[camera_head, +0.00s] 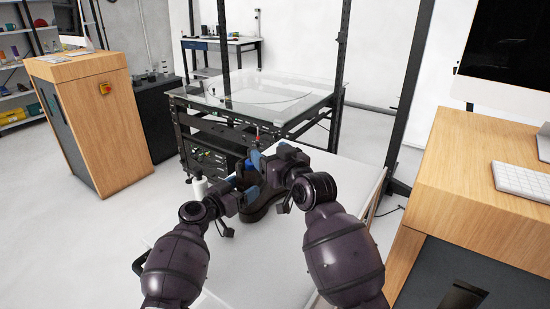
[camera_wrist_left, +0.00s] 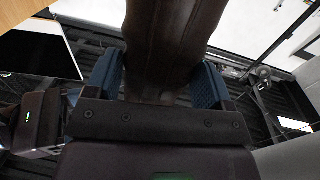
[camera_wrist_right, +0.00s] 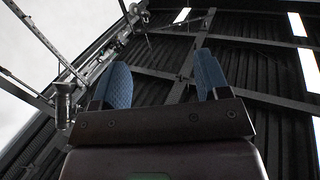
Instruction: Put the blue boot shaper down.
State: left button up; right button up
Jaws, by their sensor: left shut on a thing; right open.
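A dark brown boot (camera_head: 262,212) stands on the white table, its foot partly hidden behind my left gripper. My left gripper (camera_head: 243,187) is shut on the boot's upper part. In the left wrist view the brown shaft (camera_wrist_left: 168,45) fills the space between the two blue finger pads. My right gripper (camera_head: 267,157) is just above and behind it, close to the boot's top. In the right wrist view its blue fingers (camera_wrist_right: 160,82) are apart with nothing between them. I cannot make out a blue boot shaper apart from the blue finger pads.
The white table (camera_head: 345,180) has free room right of the boot. A white bottle (camera_head: 199,186) stands left of my left gripper. A glass-topped black frame (camera_head: 265,95) is behind the table. Wooden cabinets stand left (camera_head: 85,75) and right (camera_head: 480,160).

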pick_arm(q)
jog(key=shift+d, duration=0.1)
pick_arm(e)
jog(key=shift+v, duration=0.9)
pick_arm(q)
jog(key=o, duration=1.3)
